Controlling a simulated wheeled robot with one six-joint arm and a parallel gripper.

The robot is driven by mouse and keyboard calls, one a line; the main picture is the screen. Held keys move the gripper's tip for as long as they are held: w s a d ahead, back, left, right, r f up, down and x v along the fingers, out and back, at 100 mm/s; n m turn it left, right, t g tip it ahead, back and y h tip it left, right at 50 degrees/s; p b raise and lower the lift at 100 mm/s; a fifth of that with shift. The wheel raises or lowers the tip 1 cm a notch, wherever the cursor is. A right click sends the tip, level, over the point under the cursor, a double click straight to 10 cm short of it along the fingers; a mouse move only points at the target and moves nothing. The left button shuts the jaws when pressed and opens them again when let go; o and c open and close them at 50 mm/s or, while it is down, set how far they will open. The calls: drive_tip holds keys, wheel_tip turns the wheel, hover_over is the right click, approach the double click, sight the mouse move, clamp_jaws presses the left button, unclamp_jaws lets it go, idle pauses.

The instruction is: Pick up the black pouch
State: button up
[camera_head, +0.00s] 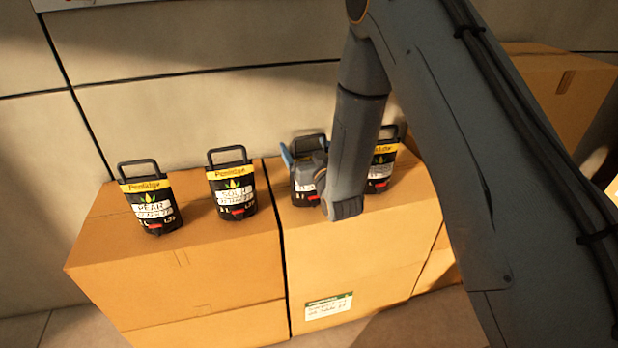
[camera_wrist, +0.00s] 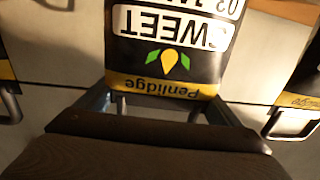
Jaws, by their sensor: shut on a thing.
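The black pouch (camera_wrist: 170,50) fills the upper middle of the wrist view, upside down, with a yellow "Penlidge" band and a white "SWEET" label. In the head view the pouch (camera_head: 303,187) is upright at the box tops, partly hidden behind my arm. My gripper (camera_head: 305,160) is at its top end, shut on it, apparently at the handle. In the wrist view my gripper (camera_wrist: 158,108) is beside the yellow band; the exact contact is hidden. I cannot tell whether the pouch's base touches the box.
Similar black pouches stand on cardboard boxes: one far left (camera_head: 151,207), one left of centre (camera_head: 232,192), and one right (camera_head: 381,172), partly behind my arm. The boxes (camera_head: 190,280) stand by a pale panelled wall (camera_head: 200,110). Another box (camera_head: 560,95) is behind at right.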

drive_tip(key=shift+r, duration=0.2)
wheel_tip(320, 180, up, 10)
drive_tip(key=b, duration=0.1)
idle(0.5)
drive_tip(key=shift+f, duration=0.1)
idle(0.6)
